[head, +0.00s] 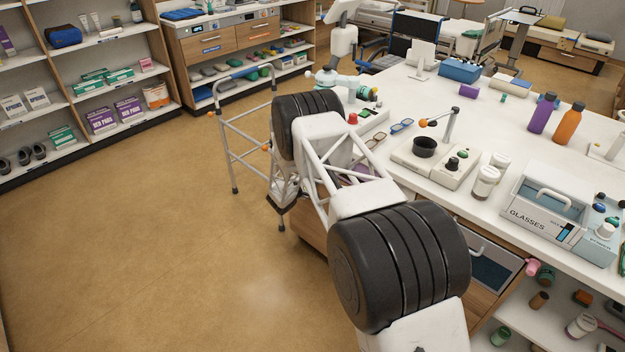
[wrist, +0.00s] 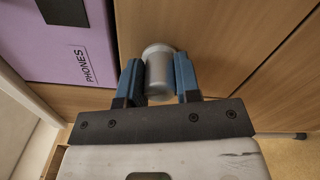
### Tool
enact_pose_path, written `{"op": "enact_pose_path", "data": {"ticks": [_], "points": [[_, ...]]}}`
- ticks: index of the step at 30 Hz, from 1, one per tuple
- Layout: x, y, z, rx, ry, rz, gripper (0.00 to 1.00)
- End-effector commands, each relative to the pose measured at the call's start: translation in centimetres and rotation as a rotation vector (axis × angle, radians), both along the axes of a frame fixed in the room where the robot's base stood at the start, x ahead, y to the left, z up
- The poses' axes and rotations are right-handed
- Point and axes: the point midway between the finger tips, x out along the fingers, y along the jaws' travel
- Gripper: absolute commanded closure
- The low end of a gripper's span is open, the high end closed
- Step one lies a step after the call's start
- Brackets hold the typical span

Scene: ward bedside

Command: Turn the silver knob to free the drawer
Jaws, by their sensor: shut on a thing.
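The silver knob (wrist: 158,70) stands out from a wooden front in the wrist view. My gripper (wrist: 159,77) has its two blue fingers on either side of the knob, shut on it. A purple drawer front marked PHONES (wrist: 58,42) is at the upper left of the wrist view, beside the wooden panel. In the head view, my arm hides the knob, and the fingers cannot be made out.
In the head view, a white counter (head: 480,110) holds a black cup on a device (head: 424,147), bottles and a GLASSES box (head: 545,205). A walking frame (head: 235,140) stands behind my arm. The floor at left is clear.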

Motion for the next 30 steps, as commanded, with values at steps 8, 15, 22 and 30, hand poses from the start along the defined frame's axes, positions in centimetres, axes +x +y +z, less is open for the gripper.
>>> {"op": "enact_pose_path", "data": {"ticks": [8,15,22,30], "points": [[0.03,-0.07,0.05,0.057,-0.058,-0.002,0.93],[0.03,-0.07,0.05,0.064,-0.065,-0.002,0.93],[0.02,-0.06,0.04,0.063,-0.065,-0.001,0.61],[0.0,-0.03,0.0,0.063,-0.063,-0.001,0.44]]}}
